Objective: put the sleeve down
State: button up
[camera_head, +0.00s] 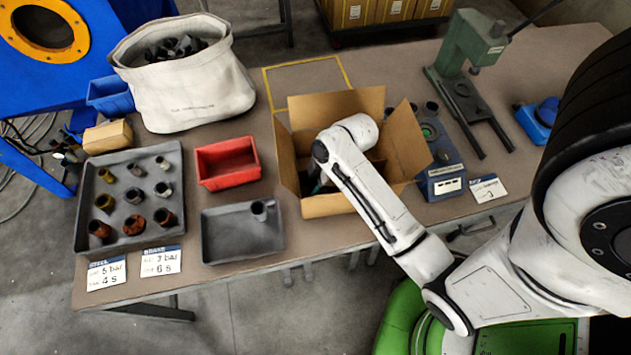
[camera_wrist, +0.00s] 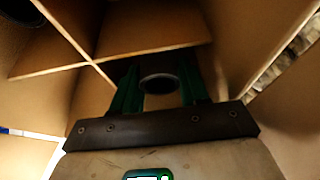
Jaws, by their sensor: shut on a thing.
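A dark grey sleeve (camera_wrist: 158,84) sits between the two green fingers of my gripper (camera_wrist: 160,92) in the wrist view, its round open end showing. The fingers are shut on it. My gripper is inside the open cardboard box (camera_head: 409,143). Thin cardboard dividers (camera_wrist: 150,57) cross the box and form compartments, seen close in front of the gripper. In the head view my arm hides most of the box's inside and the held sleeve. I cannot tell whether the sleeve touches the compartment floor.
A dark tray (camera_head: 150,162) with several sleeves stands at left. A smaller grey tray (camera_head: 240,240) holds one sleeve (camera_head: 259,210). A red bin (camera_head: 227,163) is left of the box.

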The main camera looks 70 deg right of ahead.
jog(key=o, duration=1.3)
jog(key=shift+c, duration=0.2)
jog(key=v, duration=1.3)
jog(key=shift+w+a+r, duration=0.1)
jog(key=shift+w+a, duration=0.05)
jog(key=shift+w, duration=0.05)
